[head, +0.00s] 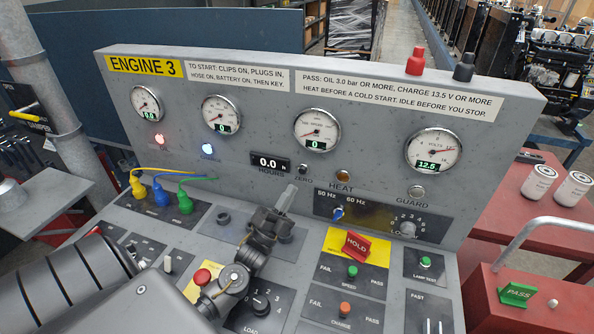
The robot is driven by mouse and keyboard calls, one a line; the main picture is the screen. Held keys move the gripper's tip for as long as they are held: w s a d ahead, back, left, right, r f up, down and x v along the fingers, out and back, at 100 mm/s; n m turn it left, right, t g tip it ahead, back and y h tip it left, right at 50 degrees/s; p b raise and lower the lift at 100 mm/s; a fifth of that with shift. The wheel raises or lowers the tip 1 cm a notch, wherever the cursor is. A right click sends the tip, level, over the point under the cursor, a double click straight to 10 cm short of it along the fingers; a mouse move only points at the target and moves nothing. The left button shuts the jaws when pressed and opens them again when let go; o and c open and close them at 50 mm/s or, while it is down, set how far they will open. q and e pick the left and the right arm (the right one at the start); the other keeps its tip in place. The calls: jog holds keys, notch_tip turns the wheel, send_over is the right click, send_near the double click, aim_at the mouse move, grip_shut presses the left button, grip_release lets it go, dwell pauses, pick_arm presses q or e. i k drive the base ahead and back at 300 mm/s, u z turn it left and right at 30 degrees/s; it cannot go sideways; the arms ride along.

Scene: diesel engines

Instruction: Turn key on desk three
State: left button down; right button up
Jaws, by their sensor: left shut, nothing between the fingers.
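The desk (390,90) carries a yellow label reading ENGINE 3 (145,67). My left gripper (289,192) reaches over the middle of its sloping panel, shut and empty, with its tips just below the hour counter (270,162). A dark plate (212,222) with a round black fitting (223,218) lies partly behind the gripper. I cannot make out a key; the gripper and wrist hide part of this plate. My right gripper is not in view.
Yellow, blue and green plugs (161,196) with cables stand left. A red mushroom button (202,277) and a LOAD knob (260,306) are close to my arm. Red and black terminals (416,60) top the desk.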

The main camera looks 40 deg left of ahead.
aim_at(131, 248)
jog(key=k, duration=1.5)
